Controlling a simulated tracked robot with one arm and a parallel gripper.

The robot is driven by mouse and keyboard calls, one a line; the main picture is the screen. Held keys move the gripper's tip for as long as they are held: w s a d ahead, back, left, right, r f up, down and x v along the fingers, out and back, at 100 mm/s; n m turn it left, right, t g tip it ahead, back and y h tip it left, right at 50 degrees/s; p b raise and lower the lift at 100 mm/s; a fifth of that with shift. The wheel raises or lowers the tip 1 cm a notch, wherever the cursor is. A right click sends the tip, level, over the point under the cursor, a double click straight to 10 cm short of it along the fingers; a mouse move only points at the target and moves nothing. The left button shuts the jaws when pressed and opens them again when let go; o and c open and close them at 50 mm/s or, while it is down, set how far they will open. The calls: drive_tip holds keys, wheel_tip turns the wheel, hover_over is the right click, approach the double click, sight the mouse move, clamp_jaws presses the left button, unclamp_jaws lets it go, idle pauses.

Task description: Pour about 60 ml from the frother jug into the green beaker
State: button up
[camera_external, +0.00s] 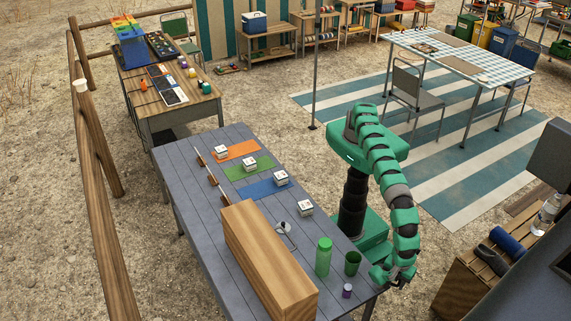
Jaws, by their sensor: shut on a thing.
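My gripper (393,281) is at the near right end of the grey slatted table, low and close to its right edge. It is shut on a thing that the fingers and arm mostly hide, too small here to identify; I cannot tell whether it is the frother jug. The dark green beaker (352,263) stands upright on the table just left of my gripper, with a small gap between them. Its inside is too small to show any liquid level.
A tall light-green bottle (323,256) stands left of the beaker, and a small purple jar (347,291) in front. A long wooden box (265,258) fills the table's near left. Small white blocks (280,178) and coloured mats (236,150) lie farther back.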

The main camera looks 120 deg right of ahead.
drive_tip(key=shift+r, duration=0.1)
drive_tip(key=shift+d+r+p, duration=0.15)
drive_tip(key=shift+r+p, duration=0.15)
drive_tip(key=shift+p, duration=0.2)
drive_tip(key=d+r+y+p, duration=0.1)
drive_tip(key=r+g+y+p, duration=0.1)
drive_tip(key=p, duration=0.1)
drive_tip(key=shift+w+d+y, duration=0.3)
drive_tip(key=shift+w+d, duration=0.05)
drive_tip(key=shift+w, duration=0.05)
drive_tip(key=shift+w+d+r+g+y+b, duration=0.25)
drive_tip(key=shift+d+g+y+b, duration=0.2)
drive_tip(key=shift+y+b, duration=0.2)
drive_tip(key=shift+w+d+f+b, duration=0.1)
drive_tip(key=shift+d+f+b, duration=0.05)
drive_tip(key=shift+b, duration=1.1)
drive_tip(key=y+b, duration=0.1)
drive_tip(key=b, duration=0.1)
drive_tip(key=d+b, duration=0.1)
drive_tip(key=b, duration=0.2)
drive_tip(key=shift+w+r+g+y, duration=0.2)
drive_tip(key=shift+r+g+y, duration=0.15)
drive_tip(key=r+y+b, duration=0.1)
drive_tip(key=b, duration=0.1)
drive_tip(key=d+r+b, duration=0.1)
drive_tip(key=b, duration=0.2)
drive_tip(key=w+d+r+g+y+b, duration=0.1)
drive_tip(key=b, duration=0.2)
drive_tip(key=shift+d+r+y, duration=0.15)
drive_tip(key=shift+r+y, duration=0.15)
